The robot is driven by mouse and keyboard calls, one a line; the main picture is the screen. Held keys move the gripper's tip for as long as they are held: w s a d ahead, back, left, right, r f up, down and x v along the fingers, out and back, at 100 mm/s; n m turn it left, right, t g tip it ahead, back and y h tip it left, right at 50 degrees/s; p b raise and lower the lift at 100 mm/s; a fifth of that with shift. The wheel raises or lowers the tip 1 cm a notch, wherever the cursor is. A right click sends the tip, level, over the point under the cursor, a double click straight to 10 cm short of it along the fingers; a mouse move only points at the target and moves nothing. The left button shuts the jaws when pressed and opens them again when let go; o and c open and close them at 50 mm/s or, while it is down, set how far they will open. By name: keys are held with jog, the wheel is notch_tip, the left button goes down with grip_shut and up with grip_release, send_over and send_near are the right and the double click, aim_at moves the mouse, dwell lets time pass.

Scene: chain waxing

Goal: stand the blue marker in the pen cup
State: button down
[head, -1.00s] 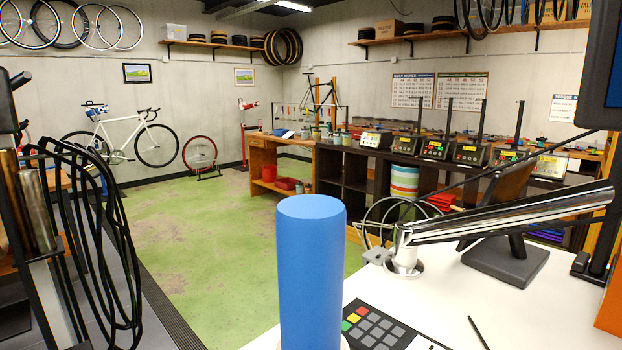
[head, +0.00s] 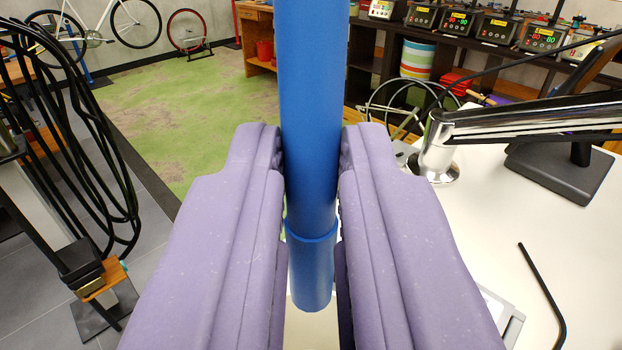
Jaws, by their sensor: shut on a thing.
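My gripper (head: 311,150) has two lilac padded fingers, one on each side of the blue marker (head: 312,110), and is shut on it. The marker is a long blue cylinder that runs upright through the middle of the picture. Its upper end is out of the frame. A step or collar shows near its lower part, and the bottom end is visible between the fingers, over a pale surface. I cannot tell whether the bottom touches anything. I cannot make out the pen cup in this view.
A white table (head: 490,210) fills the right, with a chrome arm (head: 530,115), a dark stand (head: 560,170) and a thin black rod (head: 540,295) on it. Black cables (head: 75,130) hang at left. Green floor (head: 185,100) lies open beyond.

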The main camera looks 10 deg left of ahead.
aim_at(310, 266)
notch_tip(310, 266, down, 4)
jog(key=shift+r+b, duration=0.15)
jog(key=shift+b, duration=0.9)
notch_tip(310, 266, down, 7)
jog(key=b, duration=0.7)
jog(key=c, duration=1)
grip_release()
jog(key=shift+s, duration=0.15)
jog(key=s, duration=0.2)
jog(key=s+p, duration=0.1)
jog(key=s, duration=0.2)
jog(key=s+d, duration=0.1)
jog(key=s, duration=0.1)
jog(key=shift+s, duration=0.25)
